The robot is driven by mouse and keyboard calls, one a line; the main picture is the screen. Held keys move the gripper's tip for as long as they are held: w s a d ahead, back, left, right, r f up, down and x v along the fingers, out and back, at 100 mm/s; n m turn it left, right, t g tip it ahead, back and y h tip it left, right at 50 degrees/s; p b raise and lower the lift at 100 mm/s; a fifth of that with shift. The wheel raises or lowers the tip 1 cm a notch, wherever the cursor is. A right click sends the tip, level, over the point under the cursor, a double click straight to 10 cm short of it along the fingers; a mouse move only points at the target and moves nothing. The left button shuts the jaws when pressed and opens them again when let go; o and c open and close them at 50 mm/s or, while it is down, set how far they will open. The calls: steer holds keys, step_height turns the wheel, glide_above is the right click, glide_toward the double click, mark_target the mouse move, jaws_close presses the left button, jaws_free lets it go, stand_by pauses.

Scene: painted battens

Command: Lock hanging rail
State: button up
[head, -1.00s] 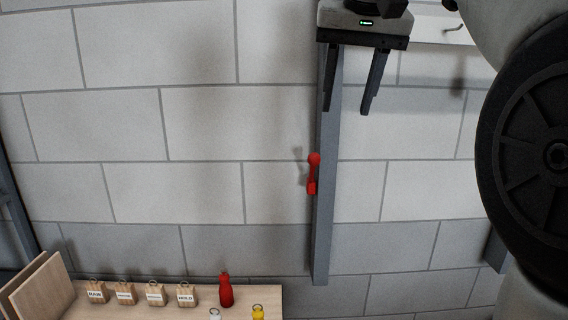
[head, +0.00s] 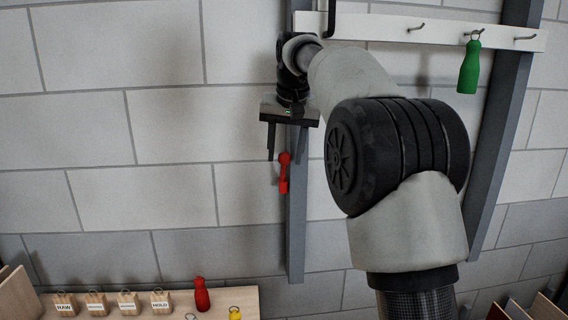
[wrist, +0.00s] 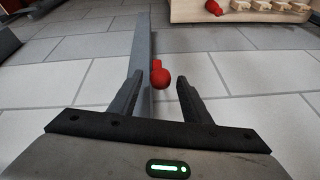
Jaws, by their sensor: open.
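The hanging rail (head: 390,27) is a white board with metal hooks, fixed across grey upright posts at the top of the head view. A red lever handle (head: 284,173) sits on the left grey post (head: 296,235), below the rail. My gripper (head: 285,158) is open and points down, with its fingers just above and around the top of the red handle. In the wrist view the red handle's round end (wrist: 160,79) shows between and beyond the open fingertips (wrist: 160,82). I cannot tell from these views whether they touch it.
A green bottle-shaped tag (head: 468,68) hangs from a rail hook. A wooden shelf (head: 245,298) at lower left holds labelled wooden blocks (head: 112,303), a red tag (head: 201,294) and a yellow one (head: 235,313). Wooden boards (head: 535,308) stand at lower right. The wall left of the post is clear.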

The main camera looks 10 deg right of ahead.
mark_target(283, 173)
steer(key=shift+x, duration=1.9)
jaws_close()
